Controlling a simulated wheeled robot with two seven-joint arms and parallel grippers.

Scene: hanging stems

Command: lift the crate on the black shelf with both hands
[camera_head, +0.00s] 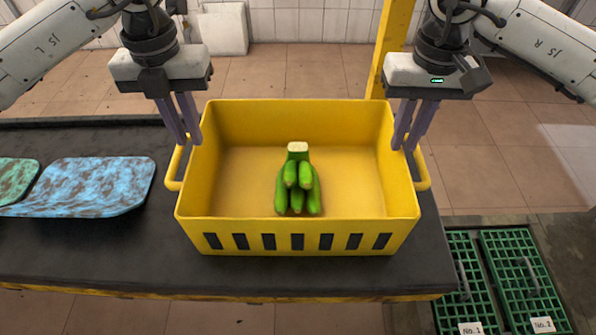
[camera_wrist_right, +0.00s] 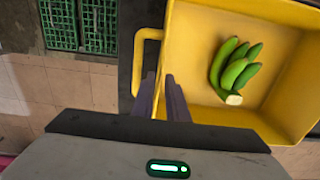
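The yellow crate (camera_head: 297,227) stands on the black shelf (camera_head: 90,255), with a handle on each side. A bunch of green bananas (camera_head: 297,188) lies inside it. My left gripper (camera_head: 190,142) is at the crate's left side, its fingers apart near the left rim and the rear end of the left handle (camera_head: 172,172). My right gripper (camera_head: 405,147) is at the right rim near the right handle (camera_head: 424,174), fingers apart. In the right wrist view my right fingers (camera_wrist_right: 162,92) are beside the crate wall and handle (camera_wrist_right: 138,50). Exact finger contact is unclear.
A blue mottled board (camera_head: 95,185) and a green one (camera_head: 14,178) lie on the shelf left of the crate. Green grated boxes (camera_head: 500,275) stand on the floor at the lower right. A yellow post (camera_head: 392,40) rises behind the crate. The tiled floor behind is mostly open.

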